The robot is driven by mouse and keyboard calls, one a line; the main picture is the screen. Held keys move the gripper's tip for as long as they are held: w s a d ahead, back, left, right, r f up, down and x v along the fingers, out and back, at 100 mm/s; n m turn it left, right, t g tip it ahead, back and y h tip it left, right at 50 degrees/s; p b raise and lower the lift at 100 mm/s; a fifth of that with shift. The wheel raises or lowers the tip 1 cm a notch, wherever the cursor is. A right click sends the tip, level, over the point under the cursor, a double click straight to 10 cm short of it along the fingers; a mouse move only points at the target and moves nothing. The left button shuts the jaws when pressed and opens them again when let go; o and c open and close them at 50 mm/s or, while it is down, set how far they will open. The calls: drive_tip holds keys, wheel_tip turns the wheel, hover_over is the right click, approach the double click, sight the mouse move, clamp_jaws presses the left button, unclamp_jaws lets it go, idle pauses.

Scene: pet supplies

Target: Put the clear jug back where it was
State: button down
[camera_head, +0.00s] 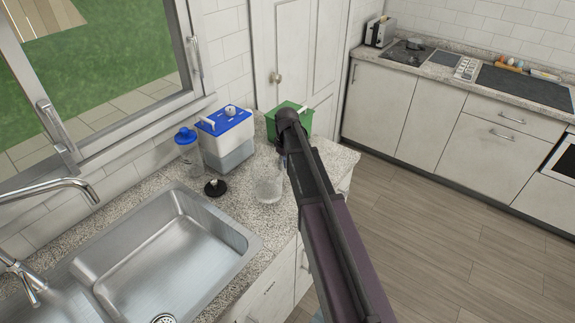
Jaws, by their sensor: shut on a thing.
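The clear jug (267,182) is see-through and upright, at the counter's right part beyond the sink. My gripper (284,158) is at the jug's right side, shut on it. My dark arm crosses in front and hides most of the fingers and the jug's right edge. I cannot tell whether the jug's base touches the counter.
A white container with a blue lid (224,135), a clear bottle with a blue cap (188,150) and a small black round item (215,187) stand left of the jug. A green box (289,120) is behind. The sink (165,255) lies front left.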

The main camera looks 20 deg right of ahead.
drive_tip(key=shift+f, duration=0.1)
drive_tip(key=c, duration=1)
unclamp_jaws()
drive_tip(key=shift+f, duration=0.1)
drive_tip(key=o, duration=0.4)
drive_tip(key=shift+r, duration=0.25)
drive_tip(key=r+p, duration=1.2)
drive_tip(key=shift+w+d, duration=0.15)
drive_tip(key=shift+d, duration=0.15)
